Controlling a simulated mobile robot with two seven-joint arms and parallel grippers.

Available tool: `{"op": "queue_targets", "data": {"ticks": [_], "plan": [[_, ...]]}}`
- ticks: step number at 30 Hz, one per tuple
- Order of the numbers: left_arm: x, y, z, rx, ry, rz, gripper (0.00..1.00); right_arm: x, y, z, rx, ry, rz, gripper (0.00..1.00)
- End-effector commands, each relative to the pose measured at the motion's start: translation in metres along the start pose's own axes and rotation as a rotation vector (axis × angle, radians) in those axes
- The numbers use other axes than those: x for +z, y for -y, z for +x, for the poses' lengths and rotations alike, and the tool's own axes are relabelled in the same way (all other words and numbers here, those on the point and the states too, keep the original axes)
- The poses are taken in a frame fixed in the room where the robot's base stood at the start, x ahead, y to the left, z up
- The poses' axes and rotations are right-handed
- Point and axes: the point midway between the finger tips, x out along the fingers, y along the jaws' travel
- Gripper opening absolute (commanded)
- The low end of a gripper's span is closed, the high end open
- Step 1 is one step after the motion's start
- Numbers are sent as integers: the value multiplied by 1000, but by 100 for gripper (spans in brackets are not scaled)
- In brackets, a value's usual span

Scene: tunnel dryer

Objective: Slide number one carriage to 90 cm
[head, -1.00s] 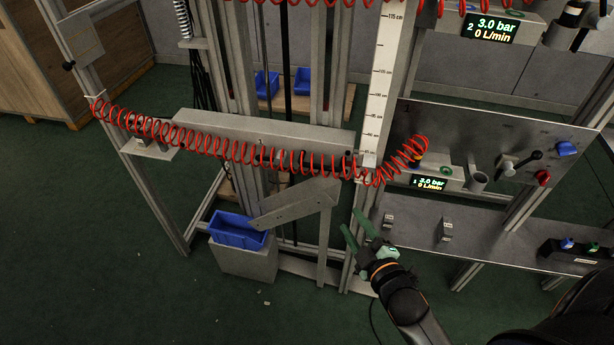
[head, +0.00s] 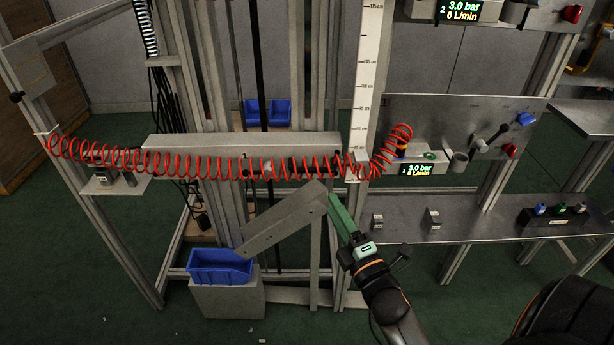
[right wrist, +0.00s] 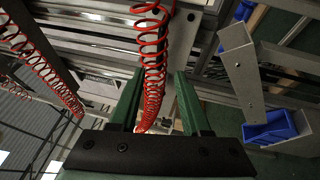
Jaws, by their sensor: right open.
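The lower carriage (head: 240,146) is a grey horizontal beam across the uprights, with a red coiled hose (head: 215,167) hanging along its front. I cannot read its number here. A white cm scale (head: 367,80) stands upright at its right end; the carriage is near the scale's lower end, and its exact reading is unclear. My right gripper (head: 336,202), with green fingers, is just below the carriage's right end. In the right wrist view its open fingers (right wrist: 157,90) show the hose between them in the picture; contact cannot be told. My left gripper is not in view.
A slanted grey plate (head: 283,222) is left of my right gripper, above a blue bin (head: 220,267) on a grey block. A panel with a valve lever (head: 490,138) and a shelf (head: 405,220) stand at right.

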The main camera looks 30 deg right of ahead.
Motion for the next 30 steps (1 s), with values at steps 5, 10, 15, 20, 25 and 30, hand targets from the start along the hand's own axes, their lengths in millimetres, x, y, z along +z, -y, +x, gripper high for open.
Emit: {"op": "queue_targets", "data": {"ticks": [5, 10, 15, 20, 25, 30], "plan": [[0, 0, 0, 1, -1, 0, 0, 0, -1, 17, 4, -1, -4, 47], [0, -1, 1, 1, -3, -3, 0, 0, -2, 47, 5, -1, -4, 47], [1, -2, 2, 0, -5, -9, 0, 0, -1, 79, 3, -1, -3, 47], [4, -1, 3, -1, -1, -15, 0, 0, 0, 104, 2, 0, -3, 47], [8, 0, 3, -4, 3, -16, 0, 0, 0, 119, 1, -1, -1, 47], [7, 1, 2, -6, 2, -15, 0, 0, 0, 124, -1, -1, -1, 47]]}}
